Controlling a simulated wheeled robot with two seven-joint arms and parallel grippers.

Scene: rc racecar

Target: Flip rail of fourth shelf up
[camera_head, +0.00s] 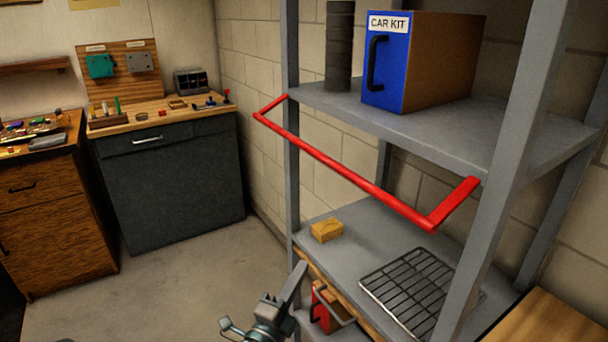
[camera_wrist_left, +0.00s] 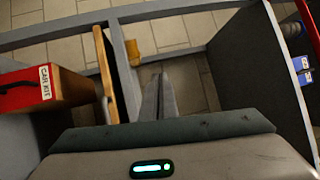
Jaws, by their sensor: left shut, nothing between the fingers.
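The red rail (camera_head: 345,172) is a long bar with a short arm at each end. It juts out from the front of the grey shelf (camera_head: 440,140) that bears the blue-fronted CAR KIT box, and its long bar sits a little below that shelf's edge. My left gripper (camera_head: 301,268) is at the bottom of the head view, lower than the rail and apart from it, in front of the shelf below. In the left wrist view its fingers (camera_wrist_left: 159,92) are together with nothing between them. My right gripper is not in view.
The CAR KIT box (camera_head: 430,62) and a dark cylinder (camera_head: 340,45) stand on the railed shelf. Below are a yellow block (camera_head: 327,230) and a wire rack (camera_head: 420,290). A red box (camera_wrist_left: 38,92) shows left in the wrist view. Floor (camera_head: 195,285) is open at left.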

